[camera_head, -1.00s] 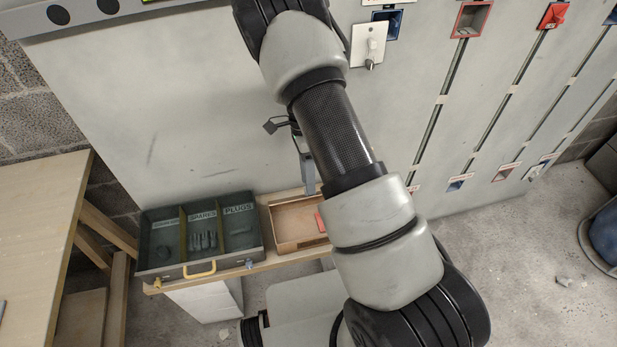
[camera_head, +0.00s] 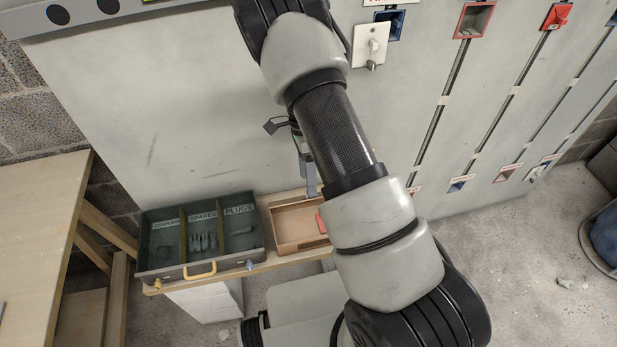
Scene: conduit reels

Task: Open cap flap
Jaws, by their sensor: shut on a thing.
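A white plate with a small knob and a dark metal tip below it (camera_head: 370,46) is on the grey panel at the top, just right of my arm and overlapping the blue-framed opening (camera_head: 397,27). I cannot tell whether this plate is the cap flap. A red cover with a raised handle (camera_head: 556,15) sits at the top right. A red-framed recess (camera_head: 474,19) stands open between them. My arm crosses the middle of the view. My gripper's fingers cannot be made out; small dark and grey parts show just left of my forearm, and I cannot tell what they are.
A dark green tray (camera_head: 200,272) with labelled compartments and an open brown box (camera_head: 299,247) sit on a low wooden shelf below the panel. A wooden table (camera_head: 35,220) is at the left. A blue container (camera_head: 605,235) stands on the floor at the right.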

